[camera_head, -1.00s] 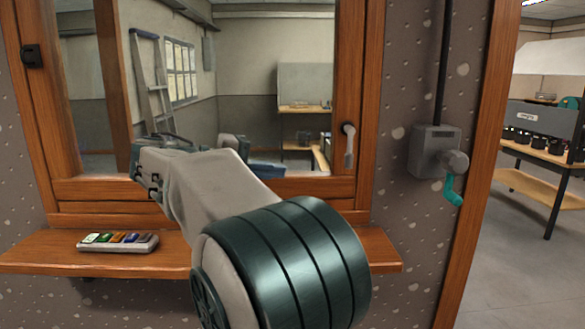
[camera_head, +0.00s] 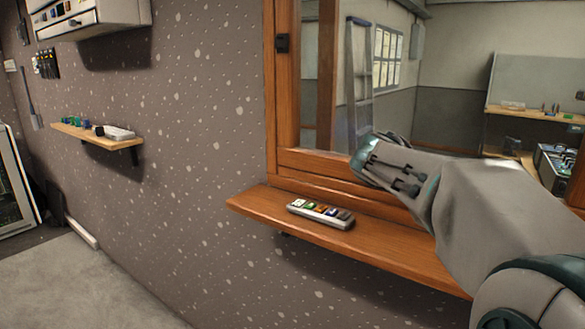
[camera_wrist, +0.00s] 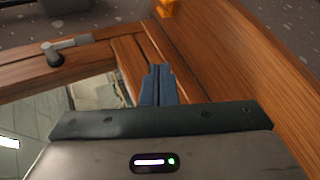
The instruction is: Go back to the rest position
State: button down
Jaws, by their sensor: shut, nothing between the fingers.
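My gripper (camera_wrist: 157,78) shows in the wrist view with its dark blue fingers together and nothing between them. They point toward the wooden window frame (camera_wrist: 128,62); I cannot tell the exact gap. In the head view my arm reaches in from the right, in front of the window and above the ledge, and the fingertips cannot be made out there. A small grey box with coloured faders (camera_head: 320,214) lies on the wooden ledge (camera_head: 262,206), to the lower left of my arm and apart from it.
A window handle (camera_wrist: 70,47) sticks out from the frame in the wrist view. At the left of the head view are a small wall shelf (camera_head: 75,130) and a wall cabinet (camera_head: 110,16). The floor (camera_head: 90,285) at lower left is clear.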

jog(key=s+a+f+t+y+p, duration=0.2)
jog(key=s+a+f+y, duration=0.3)
jog(key=a+f, duration=0.3)
jog(key=s+a+f+n+t+y+p, duration=0.1)
jog(key=s+a+f+t+y+p, duration=0.1)
jog(key=s+a+f+y, duration=0.4)
jog(key=a+f+y+p, duration=0.1)
jog(key=a+f, duration=0.1)
jog(key=a, duration=0.2)
jog(key=shift+a+t, duration=0.15)
jog(key=shift+t, duration=0.25)
